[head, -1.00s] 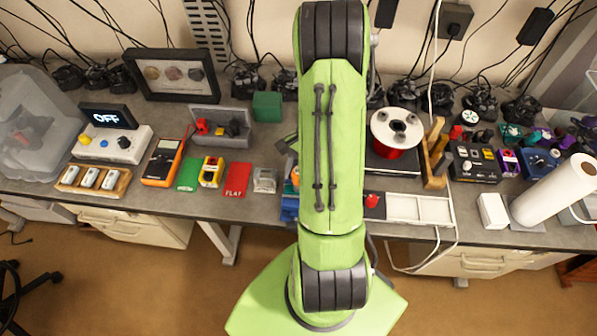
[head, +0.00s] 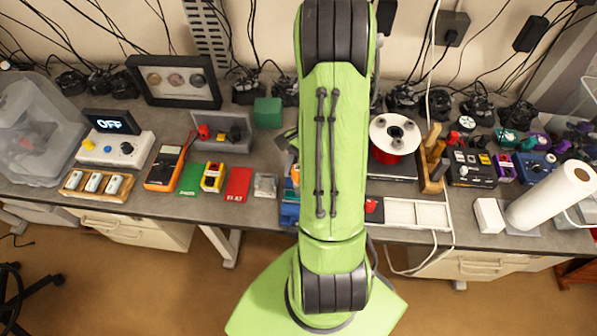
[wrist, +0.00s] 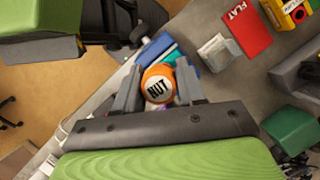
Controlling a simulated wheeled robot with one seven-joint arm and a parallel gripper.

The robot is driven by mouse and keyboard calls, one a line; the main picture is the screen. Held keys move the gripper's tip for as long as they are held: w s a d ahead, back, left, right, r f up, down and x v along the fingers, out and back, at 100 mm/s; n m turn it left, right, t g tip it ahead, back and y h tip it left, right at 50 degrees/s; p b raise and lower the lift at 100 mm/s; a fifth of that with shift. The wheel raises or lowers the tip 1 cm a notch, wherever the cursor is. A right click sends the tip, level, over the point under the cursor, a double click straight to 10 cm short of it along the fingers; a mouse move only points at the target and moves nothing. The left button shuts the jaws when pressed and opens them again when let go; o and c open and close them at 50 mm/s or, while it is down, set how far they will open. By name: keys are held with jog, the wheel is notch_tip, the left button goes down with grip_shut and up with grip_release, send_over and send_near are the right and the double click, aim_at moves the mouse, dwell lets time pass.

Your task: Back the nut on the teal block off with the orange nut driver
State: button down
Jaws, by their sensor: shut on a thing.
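The orange nut driver (wrist: 158,77) shows end-on in the wrist view, as a round orange cap with a pale disc marked NUT. My gripper (wrist: 160,88) is shut on it, with one grey finger on each side. A patch of teal (wrist: 173,56), probably the teal block, shows just beyond the driver, partly covered by it. The nut and the driver's working end are hidden, so I cannot tell whether they touch. In the head view my arm covers the gripper, and only a sliver of orange (head: 294,173) shows at its left edge.
Blue parts (wrist: 153,48) lie close beside the driver. A clear small box (head: 265,185), a red FLAT card (head: 237,183) and a yellow block (head: 212,177) stand to the left. A red spool (head: 394,138) and a white tray (head: 418,214) are right of my arm.

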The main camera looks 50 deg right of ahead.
jog(key=shift+r, duration=1.4)
